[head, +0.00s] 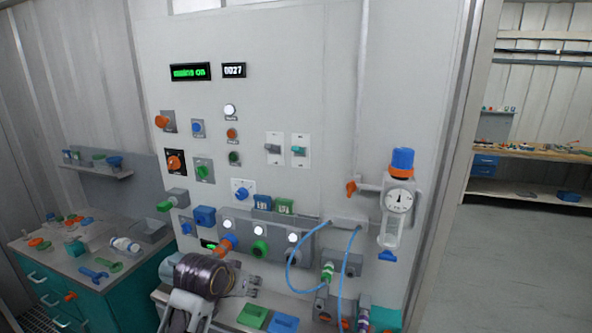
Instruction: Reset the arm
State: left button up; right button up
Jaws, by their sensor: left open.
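My left arm comes up from the bottom left, with a dark, glossy wrist. My left gripper (252,287) is open, and I see nothing between its fingers. It is in front of the lower part of a pale control panel (330,110), above a ledge. An orange-ended fitting (227,243) on the panel shows just above the wrist. The wrist hides part of the panel and the ledge behind it. My right gripper is not in view.
A green block (253,315) and a blue block (285,323) lie on the ledge below the gripper. Blue hoses (291,262) loop at its right. A teal cabinet (100,303) with tools on top stands at the left. Open floor (520,250) shows at the right.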

pick_arm(q)
jog(key=s+a+f+g+y, duration=0.15)
jog(key=s+a+f, duration=0.25)
jog(key=s+f, duration=0.7)
jog(key=s+a+f+g+y, duration=0.1)
jog(key=s+a+f+g, duration=0.35)
jog(key=s, duration=0.95)
notch_tip(320, 180, down, 35)
jog(key=s+b, duration=0.2)
jog(key=s+a+f+b, duration=0.1)
jog(key=s+a+f, duration=0.1)
jog(key=s+f, duration=0.9)
jog(key=s+a+f+b, duration=0.1)
jog(key=s+a+f, duration=0.1)
jog(key=s+f, duration=1)
jog(key=shift+a+f+g, duration=0.2)
jog(key=shift+f+g, duration=0.1)
jog(key=shift+f, duration=0.15)
